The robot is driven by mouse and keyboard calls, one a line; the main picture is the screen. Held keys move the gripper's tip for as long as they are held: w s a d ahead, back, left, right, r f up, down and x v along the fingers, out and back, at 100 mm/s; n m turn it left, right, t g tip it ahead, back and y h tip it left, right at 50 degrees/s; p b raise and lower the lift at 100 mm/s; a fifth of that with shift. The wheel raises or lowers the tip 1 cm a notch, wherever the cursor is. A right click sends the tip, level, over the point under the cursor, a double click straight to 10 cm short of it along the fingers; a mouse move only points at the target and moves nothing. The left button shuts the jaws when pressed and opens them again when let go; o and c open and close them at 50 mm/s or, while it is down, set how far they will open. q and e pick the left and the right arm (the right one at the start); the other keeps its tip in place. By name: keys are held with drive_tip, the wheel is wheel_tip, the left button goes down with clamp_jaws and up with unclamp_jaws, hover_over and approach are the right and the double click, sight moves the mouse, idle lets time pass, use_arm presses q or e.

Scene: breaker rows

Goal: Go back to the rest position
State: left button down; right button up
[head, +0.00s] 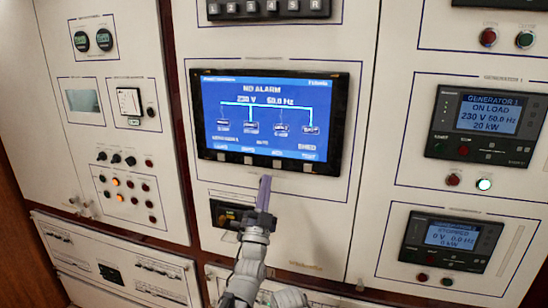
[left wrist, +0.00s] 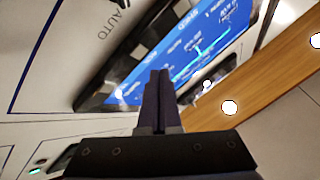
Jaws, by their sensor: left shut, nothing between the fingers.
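My left gripper (head: 264,182) comes up from the bottom of the head view, with its fingers shut together and nothing between them. Its tips overlap the panel just below the lower bezel of the central display (head: 265,120); I cannot tell how far they are from the surface. The display is lit blue and reads "NO ALARM" and "230 V 50.0 Hz", with a row of keys along its lower edge. In the left wrist view the closed fingers (left wrist: 160,90) point toward the tilted display (left wrist: 185,50). My right gripper is not in view.
The generator 1 controller (head: 492,127) at right reads "ON LOAD". A second controller (head: 449,240) below it reads "STOPPED". A left panel holds lamps and knobs (head: 130,185). A dark module (head: 229,214) sits beside my left gripper, below the display.

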use_arm(q)
drive_tip(key=w+a+f+n+g+y, duration=0.15)
drive_tip(key=f+g, duration=0.25)
drive_tip(key=f, duration=0.4)
drive_tip(key=w+a+f+n+g+y, duration=0.1)
drive_tip(key=w+a+f+g, duration=0.2)
drive_tip(key=f, duration=0.4)
drive_tip(key=s+a+f+n+g+y, duration=0.1)
drive_tip(key=s+a+f+n+g, duration=0.1)
drive_tip(key=s+a+f+g, duration=0.3)
drive_tip(key=s+f+n+g+y, duration=0.1)
drive_tip(key=f+g, duration=0.2)
drive_tip(key=f, duration=0.4)
drive_tip(key=s+a+f+n+g, duration=0.25)
drive_tip(key=s+f+g, duration=0.25)
drive_tip(key=s, duration=0.4)
drive_tip(key=s+a+f+n+g, duration=0.1)
drive_tip(key=s+a+f+g, duration=0.3)
drive_tip(key=s, duration=0.5)
drive_tip(key=s+d+m+g+y, duration=0.1)
drive_tip(key=s+d+m+y, duration=0.1)
drive_tip(key=s+d, duration=0.4)
drive_tip(key=d+m, duration=0.1)
drive_tip(key=d, duration=0.4)
drive_tip(key=shift+s+g, duration=0.3)
